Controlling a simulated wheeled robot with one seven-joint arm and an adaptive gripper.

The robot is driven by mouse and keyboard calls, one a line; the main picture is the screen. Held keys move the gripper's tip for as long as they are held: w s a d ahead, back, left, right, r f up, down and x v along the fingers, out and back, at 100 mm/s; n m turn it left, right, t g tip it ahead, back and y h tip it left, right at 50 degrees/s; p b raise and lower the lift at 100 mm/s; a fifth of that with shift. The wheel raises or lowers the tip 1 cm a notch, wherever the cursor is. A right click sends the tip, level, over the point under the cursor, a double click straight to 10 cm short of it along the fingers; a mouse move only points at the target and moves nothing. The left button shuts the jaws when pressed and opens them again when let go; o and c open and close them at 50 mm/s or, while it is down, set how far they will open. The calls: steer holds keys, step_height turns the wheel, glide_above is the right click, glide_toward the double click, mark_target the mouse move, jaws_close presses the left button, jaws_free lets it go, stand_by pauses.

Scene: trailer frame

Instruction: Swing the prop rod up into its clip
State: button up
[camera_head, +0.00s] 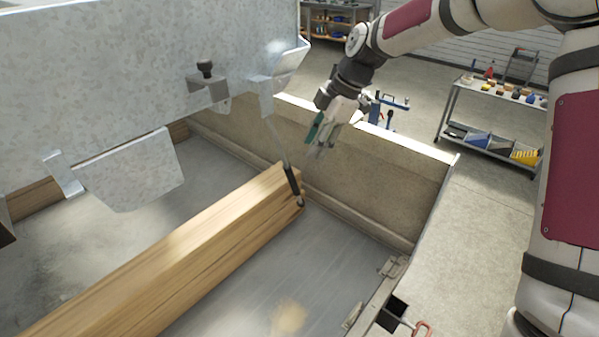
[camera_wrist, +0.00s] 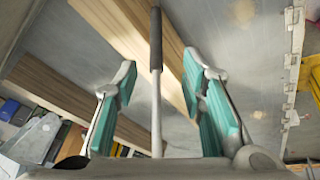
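The prop rod (camera_head: 276,139) is a thin grey rod with a black grip (camera_head: 293,184) at its lower end. It hangs from a bracket at the right end of the raised galvanized panel (camera_head: 120,70), slightly tilted, its grip by the end of the timber. A small tab, possibly the clip (camera_head: 63,175), sits on the panel's lower edge. My gripper (camera_head: 319,137) is open and empty, right of the rod. In the wrist view, the rod (camera_wrist: 156,105) runs between the teal-padded fingers of my gripper (camera_wrist: 160,75); contact is not visible.
Timber beams (camera_head: 160,260) lie across the trailer bed (camera_head: 260,285). The trailer's side wall (camera_head: 380,180) stands behind the rod. A tool cart (camera_head: 490,120) stands back right. The bed right of the timber is clear.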

mark_target(292, 186)
steer(key=x, duration=0.4)
steer(key=p+x, duration=0.1)
steer(key=x, duration=0.9)
steer(key=shift+w, duration=0.35)
jaws_close()
